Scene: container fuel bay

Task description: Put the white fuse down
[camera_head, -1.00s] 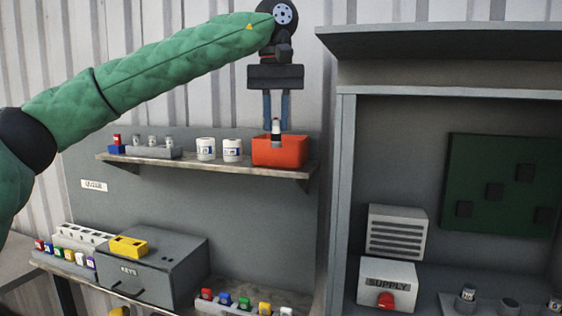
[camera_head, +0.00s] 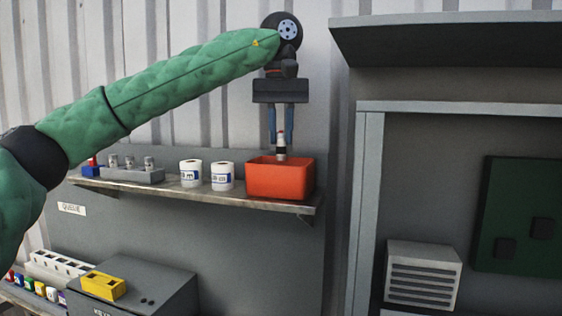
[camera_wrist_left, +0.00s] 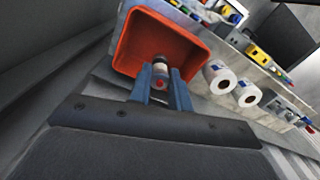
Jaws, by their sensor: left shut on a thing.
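The white fuse (camera_head: 281,142), a small cylinder with a dark lower band, is between the blue fingers of my left gripper (camera_head: 282,138), which is shut on it. It hangs upright over the orange bin (camera_head: 279,182) at the right end of the shelf, its lower end near the bin's rim. My right gripper is not in view.
On the shelf (camera_head: 150,190), two white labelled rolls (camera_head: 221,176) stand left of the bin, then a grey rack (camera_head: 132,174) with small cylinders. A yellow block (camera_head: 103,286) sits on a grey box below. A grey cabinet frame (camera_head: 368,200) stands to the right.

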